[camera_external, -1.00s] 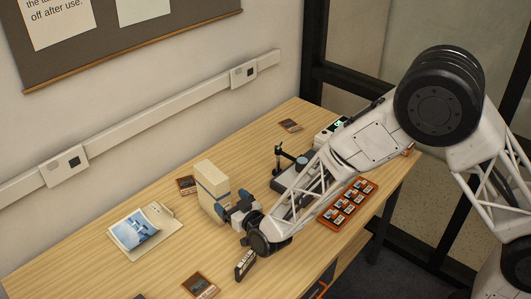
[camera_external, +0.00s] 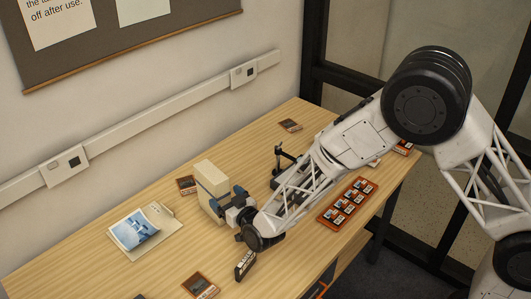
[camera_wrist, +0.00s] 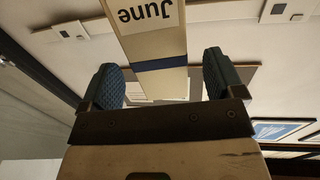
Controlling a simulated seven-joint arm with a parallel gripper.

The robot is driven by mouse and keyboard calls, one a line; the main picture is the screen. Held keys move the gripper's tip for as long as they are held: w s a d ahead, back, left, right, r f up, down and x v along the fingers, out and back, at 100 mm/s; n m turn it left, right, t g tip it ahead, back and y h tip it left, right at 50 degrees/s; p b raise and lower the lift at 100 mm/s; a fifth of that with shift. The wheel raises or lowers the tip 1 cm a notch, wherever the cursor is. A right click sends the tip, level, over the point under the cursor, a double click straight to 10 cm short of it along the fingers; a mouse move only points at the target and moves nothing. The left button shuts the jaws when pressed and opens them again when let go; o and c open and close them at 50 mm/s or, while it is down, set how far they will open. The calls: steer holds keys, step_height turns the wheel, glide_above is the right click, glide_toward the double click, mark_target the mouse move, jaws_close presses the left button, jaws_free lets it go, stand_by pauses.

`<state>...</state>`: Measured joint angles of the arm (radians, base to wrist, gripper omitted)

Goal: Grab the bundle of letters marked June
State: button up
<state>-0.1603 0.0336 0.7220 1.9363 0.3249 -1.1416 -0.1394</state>
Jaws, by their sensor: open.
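The bundle of letters marked June (camera_external: 212,178) is a cream block with a blue band, standing upright on the table. In the wrist view the June bundle (camera_wrist: 155,45) appears upside down, its "June" label at the top and the blue band below. My gripper (camera_external: 238,205) is at the bundle's right side in the external view. In the wrist view my gripper (camera_wrist: 162,78) is open, with the bundle between or just beyond the two fingers. A gap shows on the right of the bundle; the left finger looks closer. Exact finger depth is hard to tell.
An orange tray of small cards (camera_external: 347,203) lies right of the arm. A black stand (camera_external: 282,160) is behind the arm. A folder with a blue picture (camera_external: 135,230) lies at left. A black labelled block (camera_external: 245,264) is near the front edge. Small dark cards lie scattered.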

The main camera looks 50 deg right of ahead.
steer(key=shift+w, duration=0.1)
steer(key=shift+w+d, duration=0.2)
steer(key=shift+w, duration=1.05)
steer(key=shift+w+d, duration=0.15)
steer(key=shift+w, duration=1.05)
steer(key=shift+r, duration=0.1)
steer(key=c, duration=1.3)
steer(key=shift+r, duration=0.1)
